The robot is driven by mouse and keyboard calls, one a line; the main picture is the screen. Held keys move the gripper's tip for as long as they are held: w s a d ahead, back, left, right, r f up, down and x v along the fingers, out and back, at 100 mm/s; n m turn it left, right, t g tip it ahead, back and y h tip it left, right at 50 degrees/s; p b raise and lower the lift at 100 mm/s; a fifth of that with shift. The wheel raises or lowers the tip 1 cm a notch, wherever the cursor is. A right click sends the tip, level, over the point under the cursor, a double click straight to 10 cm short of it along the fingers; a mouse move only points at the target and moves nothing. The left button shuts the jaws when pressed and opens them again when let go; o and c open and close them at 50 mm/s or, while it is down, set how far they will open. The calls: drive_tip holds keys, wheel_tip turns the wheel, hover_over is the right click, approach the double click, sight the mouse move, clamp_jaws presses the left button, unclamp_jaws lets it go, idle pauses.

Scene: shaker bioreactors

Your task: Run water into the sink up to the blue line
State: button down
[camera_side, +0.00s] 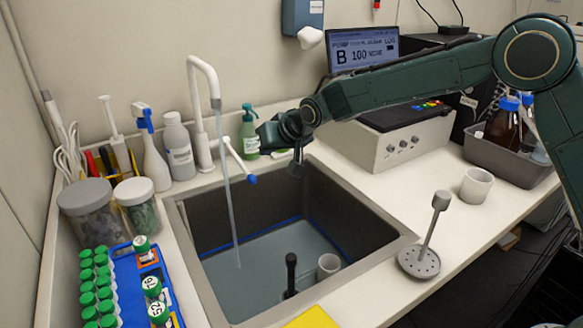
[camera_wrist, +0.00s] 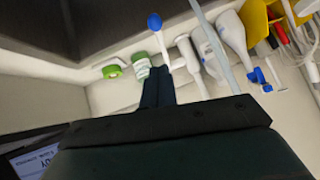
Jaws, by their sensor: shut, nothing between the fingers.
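The sink (camera_side: 345,200) is a dark basin with a light rim, in the middle of the side view. A blue line (camera_side: 338,246) runs around its inner walls. Water (camera_side: 262,262) covers the bottom, its surface close below the line. The white tap (camera_side: 203,75) stands behind the sink, and a thin water stream (camera_side: 228,200) falls from its spout. Its lever with a blue tip (camera_side: 252,179) points out over the sink; the tip also shows in the wrist view (camera_wrist: 154,22). My gripper (camera_side: 297,165) is shut and empty, to the right of the lever tip and apart from it.
Green-capped tubes (camera_side: 103,290) fill the left.

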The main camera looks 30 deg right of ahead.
drive_tip(key=shift+v, duration=1.8)
drive_tip(key=shift+s+f, duration=0.15)
drive_tip(key=shift+f, duration=0.05)
idle(4.5)
wheel_tip(320, 180, down, 10)
drive_tip(key=d+n+t+h, duration=0.1)
drive_tip(key=n+t+h, duration=0.25)
drive_tip(key=n, duration=1.25)
drive_tip(key=s+a+f+n+t+y, duration=0.1)
drive_tip(key=f+n+t, duration=0.1)
drive_tip(key=n, duration=0.7)
drive_tip(key=s+a+f+n+t+y, duration=0.2)
drive_tip(key=n, duration=0.7)
drive_tip(key=shift+a+f+n, duration=0.25)
drive_tip(key=shift+n, duration=0.05)
